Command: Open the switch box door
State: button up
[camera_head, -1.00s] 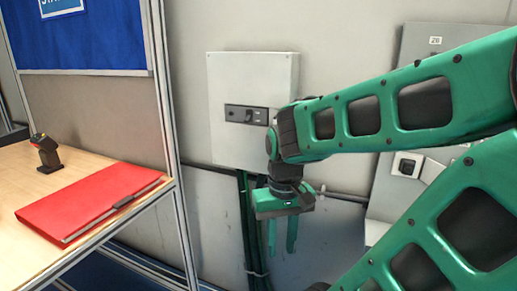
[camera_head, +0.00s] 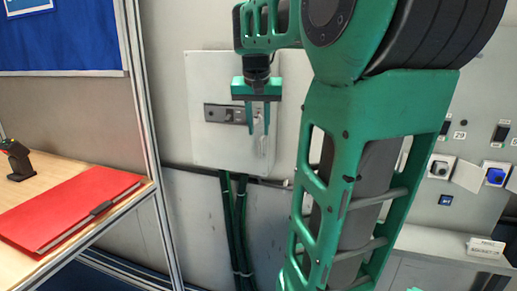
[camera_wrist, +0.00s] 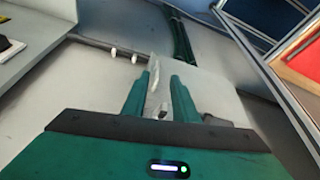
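The switch box (camera_head: 215,150) is a pale grey flat box on the wall, left of centre in the head view. A dark handle strip (camera_head: 214,112) crosses its front, and its right part is hidden by my gripper and arm. The door appears closed. My gripper (camera_head: 259,118) points downward in front of the box's right part, right of the strip, its fingers apart. In the wrist view my gripper (camera_wrist: 158,90) shows a gap between its two green fingers, with a pale shiny piece seen in it. I cannot tell whether the fingers touch the box (camera_wrist: 218,100).
A wooden table (camera_head: 22,165) with a red folder (camera_head: 70,205) and a small scanner (camera_head: 17,160) stands at the left. Green cables (camera_head: 238,225) run down below the box. A panel with switches and sockets (camera_head: 470,170) is at the right, behind my arm.

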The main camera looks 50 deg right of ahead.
aim_at(260, 155)
jog(key=shift+w+d+r, duration=0.2)
jog(key=shift+w+d, duration=0.2)
jog(key=shift+d, duration=0.15)
jog(key=x, duration=1)
jog(key=shift+d+f, duration=0.1)
jog(key=shift+d, duration=0.05)
jog(key=shift+c, duration=0.5)
grip_shut()
jog(key=shift+w, duration=0.1)
